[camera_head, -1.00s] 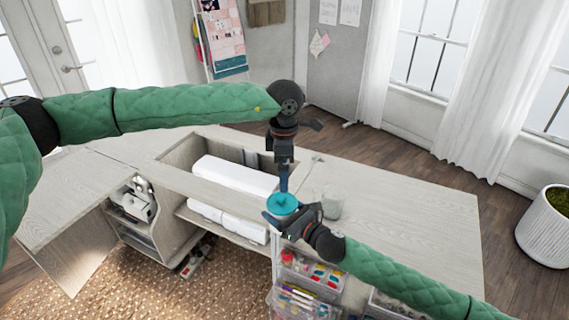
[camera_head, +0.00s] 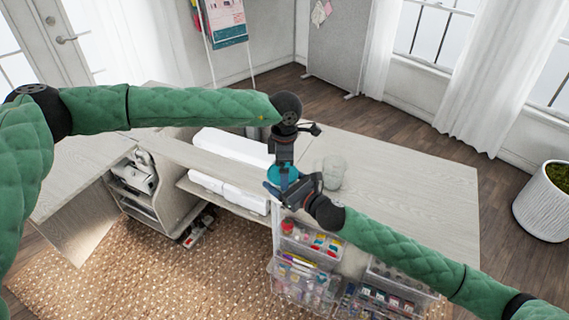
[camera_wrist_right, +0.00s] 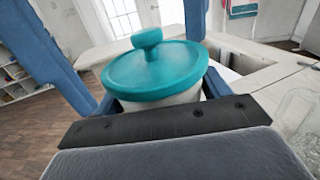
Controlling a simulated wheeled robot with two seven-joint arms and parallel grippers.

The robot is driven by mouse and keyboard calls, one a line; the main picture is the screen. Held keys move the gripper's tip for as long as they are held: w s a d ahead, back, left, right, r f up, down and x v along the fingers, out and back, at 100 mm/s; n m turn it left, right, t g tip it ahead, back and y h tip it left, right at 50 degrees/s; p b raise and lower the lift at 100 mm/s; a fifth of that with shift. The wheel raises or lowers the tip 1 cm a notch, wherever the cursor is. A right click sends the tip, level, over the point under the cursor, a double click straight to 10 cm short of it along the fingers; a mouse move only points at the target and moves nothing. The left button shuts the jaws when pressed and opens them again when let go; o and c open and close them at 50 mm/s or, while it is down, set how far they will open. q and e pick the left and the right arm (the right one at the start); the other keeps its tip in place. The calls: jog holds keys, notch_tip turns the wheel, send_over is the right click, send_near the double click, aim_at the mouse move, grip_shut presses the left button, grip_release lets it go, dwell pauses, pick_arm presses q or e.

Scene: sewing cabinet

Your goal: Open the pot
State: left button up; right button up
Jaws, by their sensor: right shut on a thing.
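The pot has a teal lid (camera_wrist_right: 150,72) with a round knob (camera_wrist_right: 147,38), and a pale body (camera_wrist_right: 165,102) shows beneath it in the right wrist view. The lid sits level on the body. In the head view only part of the teal lid (camera_head: 284,174) shows between my grippers. My right gripper (camera_head: 286,190) is shut on the pot's body from the front right, one finger on each side. My left gripper (camera_head: 283,177) points down over the lid. Its two blue fingers stand apart on either side of the knob in the right wrist view, not closed on it.
A clear glass jar (camera_head: 333,170) stands on the cabinet top (camera_head: 410,190) right of the pot. White rolls (camera_head: 230,147) lie in the cabinet at left. Clear drawers of sewing supplies (camera_head: 305,245) are below. The right part of the top is free.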

pick_arm(q)
jog(key=c, duration=1)
jog(key=shift+r, duration=0.45)
jog(key=shift+r, duration=0.7)
jog(key=shift+r, duration=2)
